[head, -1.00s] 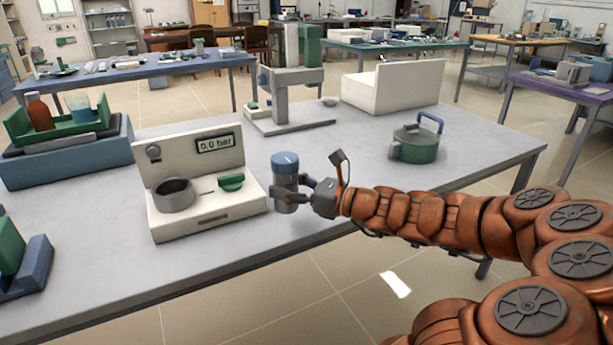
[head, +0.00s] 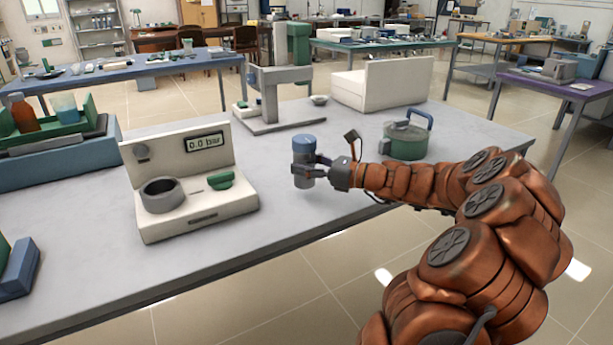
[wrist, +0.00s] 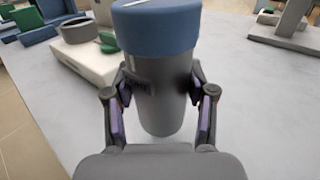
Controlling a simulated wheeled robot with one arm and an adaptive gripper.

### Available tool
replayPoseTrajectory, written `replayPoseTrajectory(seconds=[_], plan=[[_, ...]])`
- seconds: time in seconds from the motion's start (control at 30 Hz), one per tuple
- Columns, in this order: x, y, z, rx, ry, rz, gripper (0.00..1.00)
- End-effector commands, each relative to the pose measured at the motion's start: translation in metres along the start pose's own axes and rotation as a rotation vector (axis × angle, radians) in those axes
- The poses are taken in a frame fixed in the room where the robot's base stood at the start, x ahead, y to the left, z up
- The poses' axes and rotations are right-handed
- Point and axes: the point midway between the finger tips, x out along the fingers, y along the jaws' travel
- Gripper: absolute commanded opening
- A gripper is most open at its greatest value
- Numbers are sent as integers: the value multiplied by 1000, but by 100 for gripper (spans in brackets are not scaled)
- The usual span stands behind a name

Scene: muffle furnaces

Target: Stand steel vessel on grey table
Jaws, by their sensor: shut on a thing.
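The steel vessel (head: 303,174) is a grey cylinder with a blue lid, upright near the front edge of the grey table (head: 290,222). My gripper (head: 316,171) is shut on its sides; the wrist view also shows the vessel (wrist: 162,95) between the two fingers (wrist: 160,112). Its base looks at or just above the tabletop; I cannot tell whether it touches.
A white device with a pressure display (head: 205,142) and an empty grey ring holder (head: 162,195) stands left of the vessel. A green lidded pot (head: 405,141) is to the right, and a grey stand (head: 270,100) behind. The tabletop around the vessel is clear.

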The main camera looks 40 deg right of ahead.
Motion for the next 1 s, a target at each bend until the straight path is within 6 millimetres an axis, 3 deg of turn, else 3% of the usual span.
replayPoseTrajectory(seconds=[0.13, 0.4, 0.83, 0.87, 1.0], plan=[[-1, -8, -1, -3, 1, -1, 0], [-1, -6, -35, 0, 0, 0, 0], [0, -6, -37, -2, -1, 1, 0], [0, -6, -38, -3, 0, 1, 58], [0, -6, -38, -3, 0, 1, 73]])
